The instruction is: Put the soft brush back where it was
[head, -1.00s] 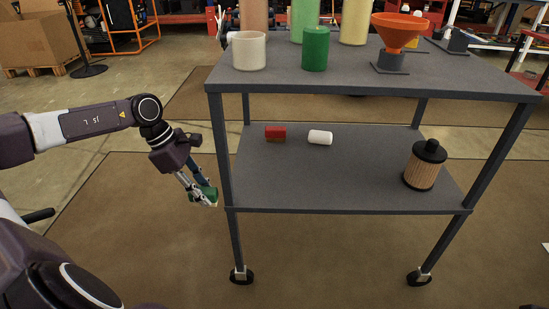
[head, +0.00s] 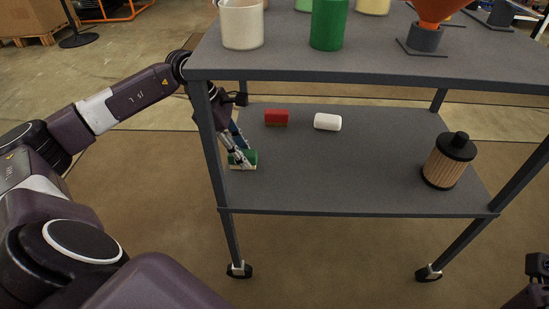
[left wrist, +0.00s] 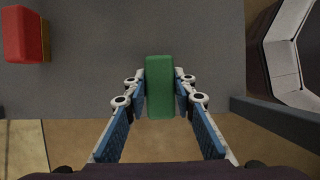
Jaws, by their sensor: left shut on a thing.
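The brush, with a green back and a pale underside (head: 249,156), is in my left gripper (head: 238,156). The gripper is shut on it, behind the cart's front left leg, at the left end of the lower shelf (head: 330,180). I cannot tell whether the brush touches the shelf. In the left wrist view the green back (left wrist: 160,88) sits between both fingers, with grey shelf beyond it. The fingers of my right gripper are out of view; only a dark piece of that arm shows at the lower right edge.
A red block (head: 277,118) and a white cylinder (head: 327,122) lie on the lower shelf behind the brush. A black-capped filter (head: 448,160) stands at its right. The middle of the shelf is clear. The upper shelf (head: 330,62) lies above, holding a white cup (head: 242,24) and other items.

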